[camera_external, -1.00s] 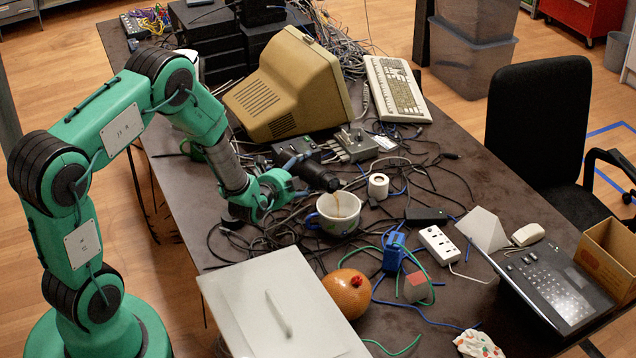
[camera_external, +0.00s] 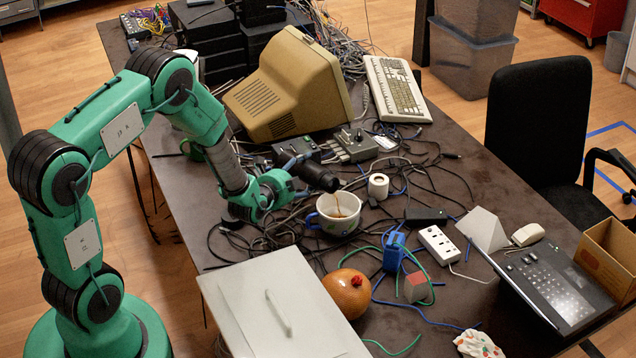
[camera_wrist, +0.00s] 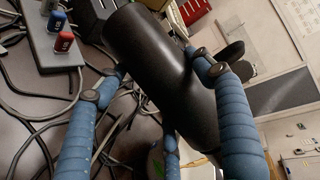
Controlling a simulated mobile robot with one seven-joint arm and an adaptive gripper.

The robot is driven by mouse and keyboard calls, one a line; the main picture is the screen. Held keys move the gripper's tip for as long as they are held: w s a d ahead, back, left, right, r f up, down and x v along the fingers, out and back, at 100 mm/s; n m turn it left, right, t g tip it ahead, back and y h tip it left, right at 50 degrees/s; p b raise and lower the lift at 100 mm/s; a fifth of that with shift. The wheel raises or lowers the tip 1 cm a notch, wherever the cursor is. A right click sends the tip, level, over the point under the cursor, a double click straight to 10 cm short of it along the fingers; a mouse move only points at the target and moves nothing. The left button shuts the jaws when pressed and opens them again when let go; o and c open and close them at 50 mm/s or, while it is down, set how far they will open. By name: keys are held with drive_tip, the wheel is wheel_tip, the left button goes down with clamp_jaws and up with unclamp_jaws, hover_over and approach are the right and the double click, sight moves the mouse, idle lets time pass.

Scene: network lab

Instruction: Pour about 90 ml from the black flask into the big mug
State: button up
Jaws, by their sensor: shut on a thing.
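My gripper (camera_external: 293,174) is shut on the black flask (camera_external: 316,174) and holds it tilted, its mouth end low and to the right. In the wrist view the blue fingers (camera_wrist: 160,100) lie around the flask's dark body (camera_wrist: 150,55). The big mug (camera_external: 338,224), white with a blue handle, stands upright on the table just below the flask's mouth. A thin brown stream falls from the mouth into the mug. Brown liquid shows inside the mug; its exact level is hard to tell.
A white roll (camera_external: 378,186) stands right of the mug. Tangled black cables cover the table around it. A grey switch box (camera_external: 355,143) lies behind, an orange round object (camera_external: 347,292) and a pale panel (camera_external: 235,290) in front. A power strip (camera_external: 438,243) lies to the right.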

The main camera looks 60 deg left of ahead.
drive_tip(key=shift+a+f+n, duration=0.15)
drive_tip(key=shift+f+n, duration=0.15)
drive_tip(key=shift+s+a+n+h+p, duration=0.25)
drive_tip(key=shift+a+n+h+p, duration=0.3)
drive_tip(key=shift+p, duration=0.6)
drive_tip(key=shift+w+d+f+b, duration=0.1)
drive_tip(key=shift+f+b, duration=0.2)
drive_tip(key=shift+f, duration=0.05)
drive_tip(key=shift+d+f+n+h, duration=0.1)
drive_tip(key=shift+n+h, duration=0.15)
drive_tip(key=shift+n, duration=0.1)
drive_tip(key=shift+w+d+f, duration=0.1)
drive_tip(key=shift+d+f, duration=0.05)
drive_tip(key=shift+f, duration=0.1)
drive_tip(key=shift+d+f+n+b, duration=0.1)
drive_tip(key=shift+f+n+b, duration=0.1)
drive_tip(key=shift+n+b, duration=0.1)
idle(0.7)
